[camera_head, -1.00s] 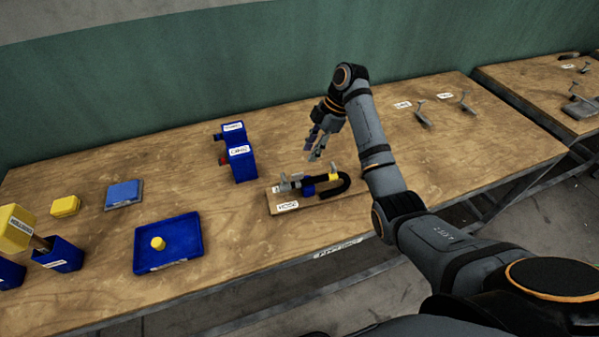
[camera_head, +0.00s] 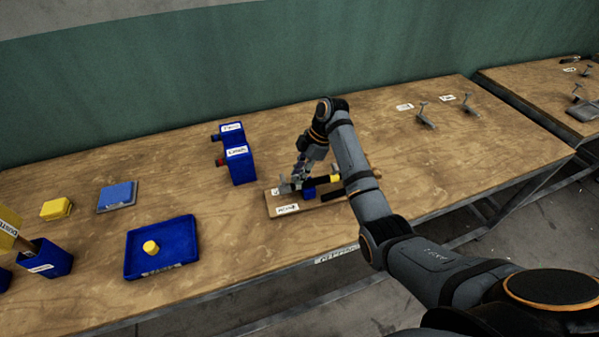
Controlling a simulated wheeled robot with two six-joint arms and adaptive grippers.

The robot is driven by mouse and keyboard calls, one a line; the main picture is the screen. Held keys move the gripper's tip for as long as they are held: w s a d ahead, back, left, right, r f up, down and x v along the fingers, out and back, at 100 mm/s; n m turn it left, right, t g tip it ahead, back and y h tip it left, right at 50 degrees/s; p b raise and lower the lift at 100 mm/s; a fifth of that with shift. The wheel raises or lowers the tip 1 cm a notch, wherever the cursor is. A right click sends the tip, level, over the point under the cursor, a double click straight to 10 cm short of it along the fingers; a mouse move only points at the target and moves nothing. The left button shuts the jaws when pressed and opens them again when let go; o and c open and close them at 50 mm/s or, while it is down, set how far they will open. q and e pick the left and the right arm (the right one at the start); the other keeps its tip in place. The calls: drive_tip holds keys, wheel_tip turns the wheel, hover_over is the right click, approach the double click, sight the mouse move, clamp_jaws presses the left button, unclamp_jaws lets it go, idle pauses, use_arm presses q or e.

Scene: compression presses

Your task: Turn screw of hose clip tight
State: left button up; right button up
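The hose clip assembly lies on a small wooden board (camera_head: 272,204) near the middle of the table. It shows a grey metal part (camera_head: 284,187), a blue block (camera_head: 309,192) and a yellow band (camera_head: 335,178); the screw itself is too small to make out. My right gripper (camera_head: 299,176) points down just over the grey part and blue block. Its fingers are small and partly merge with the fixture, so I cannot tell whether they are open or touching it. My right forearm hides much of the black hose. My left gripper is not in view.
Blue labelled boxes (camera_head: 240,167) stand behind and left of the board. A blue tray (camera_head: 190,228) with a yellow piece (camera_head: 150,247) lies to the left. Grey clamps (camera_head: 425,116) stand at the right.

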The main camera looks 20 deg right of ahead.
clamp_jaws()
drive_tip(key=shift+r, duration=0.1)
drive_tip(key=shift+r+m+p, duration=0.15)
drive_tip(key=shift+m+p, duration=0.25)
drive_tip(key=shift+p, duration=0.45)
drive_tip(key=m+t+p, duration=0.1)
drive_tip(key=m+p, duration=0.2)
drive_tip(key=p, duration=0.1)
drive_tip(key=m+t+h+p, duration=0.1)
drive_tip(key=m+p, duration=0.2)
drive_tip(key=p, duration=0.1)
drive_tip(key=m+t+p, duration=0.1)
drive_tip(key=m+p, duration=0.2)
drive_tip(key=p, duration=0.1)
drive_tip(key=shift+s+a+r+h, duration=0.1)
drive_tip(key=shift+s+a+h, duration=0.1)
drive_tip(key=shift+s+h, duration=0.1)
drive_tip(key=shift+m+t+h+p, duration=0.35)
drive_tip(key=shift+m+p, duration=0.3)
drive_tip(key=shift+m, duration=0.55)
drive_tip(key=shift+a+f+m+t+h+p, duration=0.1)
drive_tip(key=shift+f+m+t+h+p, duration=0.2)
drive_tip(key=shift+m, duration=0.5)
drive_tip(key=shift+m+h, duration=0.75)
drive_tip(key=shift+m, duration=1.25)
